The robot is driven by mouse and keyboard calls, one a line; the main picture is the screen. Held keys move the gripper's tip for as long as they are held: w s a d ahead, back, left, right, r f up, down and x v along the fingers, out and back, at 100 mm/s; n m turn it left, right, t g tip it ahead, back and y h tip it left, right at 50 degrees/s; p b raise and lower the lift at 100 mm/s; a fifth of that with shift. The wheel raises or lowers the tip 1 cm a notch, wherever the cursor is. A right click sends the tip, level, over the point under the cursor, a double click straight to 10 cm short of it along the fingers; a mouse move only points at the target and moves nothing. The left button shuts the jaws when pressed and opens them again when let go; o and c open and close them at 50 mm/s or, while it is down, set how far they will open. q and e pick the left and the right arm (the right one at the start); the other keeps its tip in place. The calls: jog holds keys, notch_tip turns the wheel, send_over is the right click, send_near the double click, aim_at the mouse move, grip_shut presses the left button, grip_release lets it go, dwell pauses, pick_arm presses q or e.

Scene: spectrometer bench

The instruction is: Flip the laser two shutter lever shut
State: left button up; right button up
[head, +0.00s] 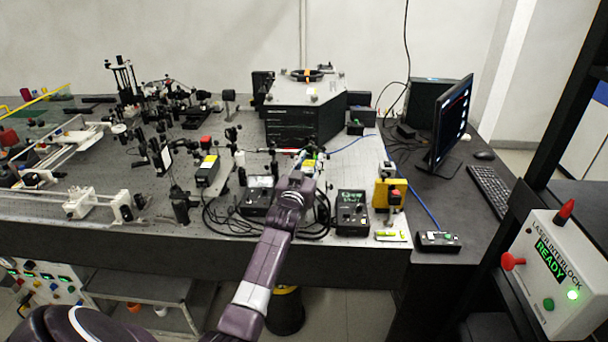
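My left arm reaches up from the bottom over the front of the optical bench (120,212). Its gripper (309,163) is over the bench in front of the dark spectrometer housing (300,122). The gripper is small and cluttered here, so I cannot tell whether its fingers are open or touching anything. A black box with a yellow label (207,170) lies left of the gripper; I cannot read a laser number on it. I cannot make out the laser two shutter lever for certain; my arm and gripper hide part of this area. My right gripper is not in view.
Small control boxes, one with a green display (351,212), line the front edge. A yellow device (389,194) stands right of them. Black cables (225,222) loop near my wrist. A monitor (451,122) and the laser interlock box (556,275), reading READY, are at right.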

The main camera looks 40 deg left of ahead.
pick_arm(q)
jog(key=v, duration=0.9)
jog(key=shift+s, duration=0.15)
